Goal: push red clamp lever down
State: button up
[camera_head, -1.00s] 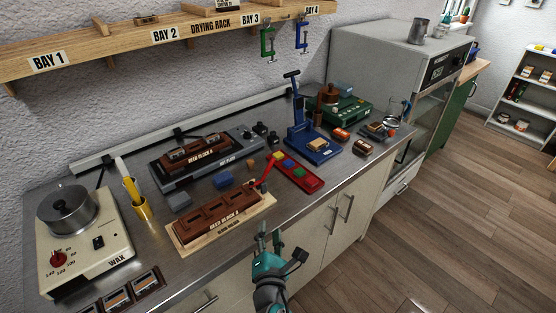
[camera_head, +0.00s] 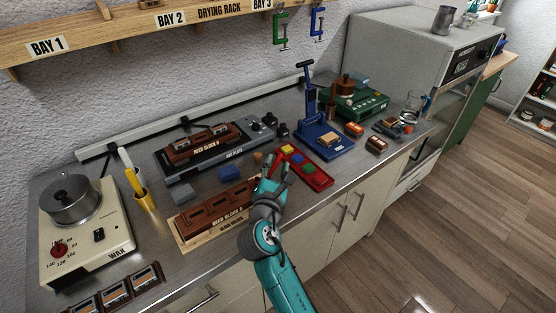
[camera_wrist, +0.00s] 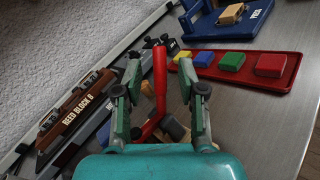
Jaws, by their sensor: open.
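The red clamp lever (camera_wrist: 160,80) stands up between my two fingers in the wrist view, with its tip beyond the fingertips. Its lower part slants left toward my palm. In the head view my gripper largely hides it. My gripper (camera_head: 275,168) is over the right end of the reed block (camera_head: 213,204) on its pale wooden base (camera_head: 183,236). In the wrist view my gripper (camera_wrist: 160,90) is open, its fingers on either side of the lever; I cannot tell whether either touches it.
A red tray (camera_head: 318,180) with coloured blocks lies just right of my gripper. A blue press (camera_head: 322,138) stands behind it. A hot plate (camera_head: 240,142) with another reed block (camera_head: 203,143) is at the back. The wax pot unit (camera_head: 90,244) is far left.

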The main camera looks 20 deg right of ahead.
jog(key=shift+x, duration=1.25)
jog(key=shift+c, duration=0.2)
grip_shut()
